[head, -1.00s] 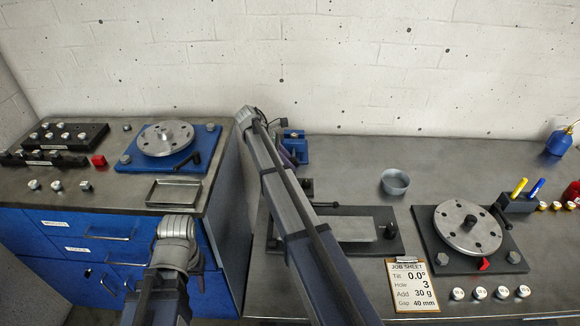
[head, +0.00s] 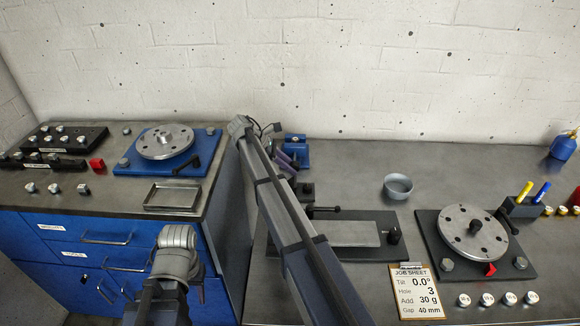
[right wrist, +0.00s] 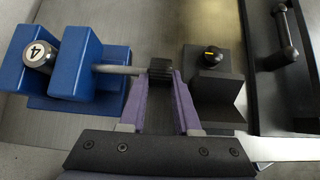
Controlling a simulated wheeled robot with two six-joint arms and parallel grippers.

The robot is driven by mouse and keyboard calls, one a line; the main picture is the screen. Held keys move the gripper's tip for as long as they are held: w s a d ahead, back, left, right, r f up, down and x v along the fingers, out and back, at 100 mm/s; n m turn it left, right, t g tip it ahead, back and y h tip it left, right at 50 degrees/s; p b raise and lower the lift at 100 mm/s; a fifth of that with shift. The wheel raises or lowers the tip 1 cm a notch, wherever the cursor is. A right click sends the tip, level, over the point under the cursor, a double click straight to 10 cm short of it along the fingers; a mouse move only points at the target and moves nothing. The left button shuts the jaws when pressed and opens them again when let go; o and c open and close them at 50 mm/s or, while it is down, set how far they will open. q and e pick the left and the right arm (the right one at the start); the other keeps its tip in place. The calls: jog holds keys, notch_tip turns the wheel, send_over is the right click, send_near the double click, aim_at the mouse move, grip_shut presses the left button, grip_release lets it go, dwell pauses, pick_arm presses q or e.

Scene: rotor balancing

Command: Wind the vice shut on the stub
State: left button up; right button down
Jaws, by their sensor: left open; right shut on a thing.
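The blue vice (right wrist: 78,62) is at the left of the right wrist view. It also shows in the head view (head: 297,147), partly behind my right arm. The stub (right wrist: 39,55), dark with a white face marked 4, sits between its blue jaws. A grey screw rod (right wrist: 118,70) runs right from the vice to a dark knurled knob (right wrist: 160,70). My right gripper (right wrist: 161,82) has its purple fingers shut on this knob. Whether both jaws touch the stub, I cannot tell. My left arm shows at lower left in the head view, but its gripper fingers do not.
A black block with a yellow-marked knob (right wrist: 211,60) stands right of my right fingers. A grey bowl (head: 398,186), a job sheet (head: 416,291) and a rotor on a black base (head: 447,245) are on the right bench. The bench behind the bowl is clear.

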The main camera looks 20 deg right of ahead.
jog(key=shift+s+a+f, duration=0.1)
jog(key=shift+s+a, duration=0.1)
jog(key=shift+s, duration=0.25)
jog(key=c, duration=0.6)
grip_release()
jog(key=shift+c, duration=0.2)
jog(key=shift+w, duration=0.1)
jog(key=shift+w+a+r+p, duration=0.1)
jog(key=shift+w+r+p, duration=0.1)
jog(key=shift+r+p, duration=0.2)
jog(key=p+v, duration=0.4)
jog(key=v, duration=0.3)
jog(key=shift+p, duration=0.35)
jog(key=shift+a, duration=0.1)
